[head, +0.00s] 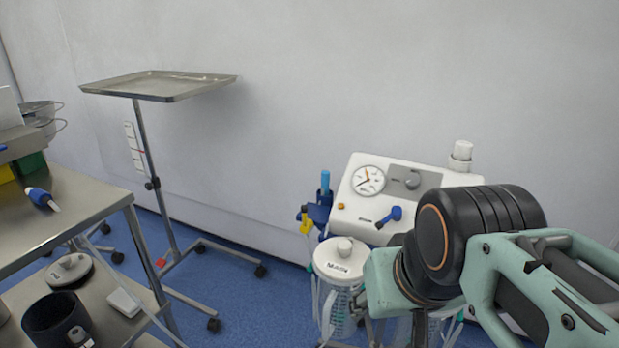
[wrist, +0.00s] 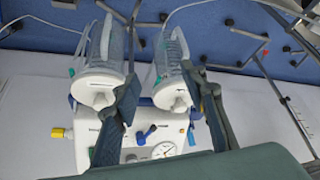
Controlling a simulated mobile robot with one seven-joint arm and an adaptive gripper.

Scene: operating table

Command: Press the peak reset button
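A white suction unit (head: 398,200) stands against the wall in the head view. Its front has a round gauge (head: 368,180), a grey knob (head: 411,180), a blue lever (head: 389,216) and a small orange spot (head: 341,206) at the lower left. I cannot read a peak reset label on it. The unit's panel (wrist: 110,155) appears upside down in the wrist view, with the gauge (wrist: 163,151) and blue lever (wrist: 146,133) between my fingers. My gripper (wrist: 158,76) is open and empty, its two fingers wide apart. My arm hides the unit's lower right in the head view.
A lidded canister (head: 340,262) hangs in front of the unit; two canisters show in the wrist view (wrist: 98,85). A steel tray stand (head: 160,86) is at the left, near a steel cart (head: 75,200).

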